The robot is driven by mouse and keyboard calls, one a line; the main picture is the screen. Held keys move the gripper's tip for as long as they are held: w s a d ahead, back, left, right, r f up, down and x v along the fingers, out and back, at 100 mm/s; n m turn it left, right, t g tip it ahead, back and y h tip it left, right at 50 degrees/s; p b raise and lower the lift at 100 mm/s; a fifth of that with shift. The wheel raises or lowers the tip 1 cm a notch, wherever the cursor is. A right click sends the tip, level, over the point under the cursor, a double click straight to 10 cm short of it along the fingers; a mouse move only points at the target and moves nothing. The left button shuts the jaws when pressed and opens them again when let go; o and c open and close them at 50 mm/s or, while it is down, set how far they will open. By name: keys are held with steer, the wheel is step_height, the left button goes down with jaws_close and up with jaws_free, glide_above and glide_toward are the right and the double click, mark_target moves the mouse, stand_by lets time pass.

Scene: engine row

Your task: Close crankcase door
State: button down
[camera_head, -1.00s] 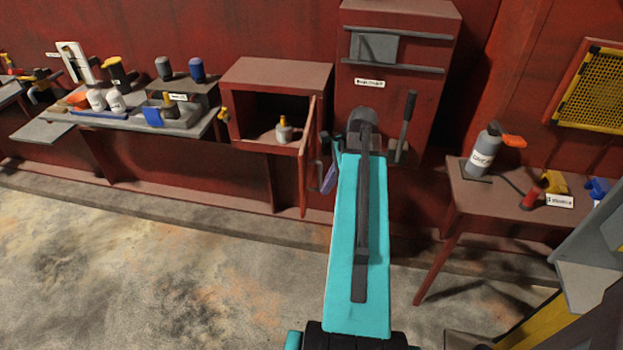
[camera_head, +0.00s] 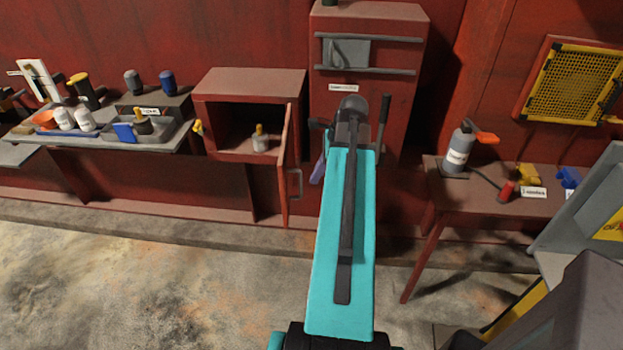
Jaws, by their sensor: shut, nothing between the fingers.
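The crankcase is a red box (camera_head: 250,82) standing open left of centre. Its door (camera_head: 286,175) hangs at the right side of the opening, swung out toward me and seen nearly edge-on. A grey handle (camera_head: 296,184) is on the door's right face. Inside the box stands a small grey pot with a yellow top (camera_head: 260,139). My teal arm reaches forward through the middle. My gripper (camera_head: 317,170), with purple fingers, points down just right of the handle, apart from it in the picture. It is shut and empty; the arm partly hides it.
A bench (camera_head: 150,146) with bottles and a tray stands at left. A red cabinet (camera_head: 400,110) with a dark lever is behind my arm. A red table (camera_head: 440,180) with a grey bottle is at right. Open floor lies in front of the box.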

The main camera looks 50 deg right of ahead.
steer(key=w+a+f+p, duration=0.3)
steer(key=w+f, duration=0.3)
steer(key=f, duration=0.2)
steer(key=shift+a+f+p, duration=0.3)
steer(key=shift+a+p, duration=0.05)
steer(key=shift+a, duration=0.35)
stand_by(0.6)
